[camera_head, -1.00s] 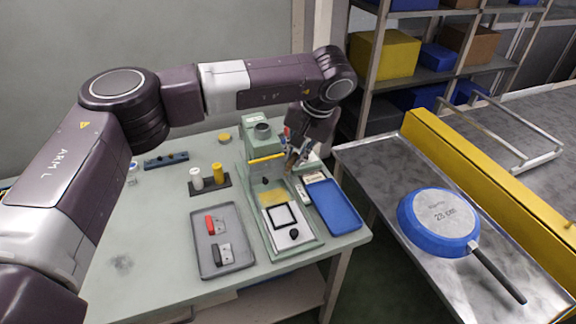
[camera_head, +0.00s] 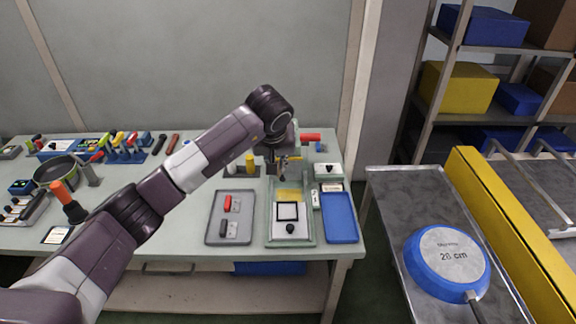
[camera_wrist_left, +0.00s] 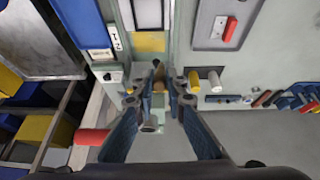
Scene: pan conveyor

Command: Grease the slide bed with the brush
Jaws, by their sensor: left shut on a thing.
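The green press-like fixture (camera_head: 313,225) stands near the right end of the bench. Its slide bed shows a yellowish patch (camera_head: 289,195) behind a white plate with a black square frame (camera_head: 287,211). The patch also shows in the left wrist view (camera_wrist_left: 150,42). My left gripper (camera_head: 281,168) is over the back of the fixture, behind the patch. In the left wrist view my left gripper (camera_wrist_left: 159,92) is shut on a slim tan handle (camera_wrist_left: 158,86), which looks like the brush. Its bristles cannot be made out. My right gripper is in neither view.
A grey tray (camera_head: 212,239) with a red and a grey block lies left of the fixture. A blue tray (camera_head: 340,218) lies right of it. White and yellow cylinders (camera_head: 250,163) stand behind.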

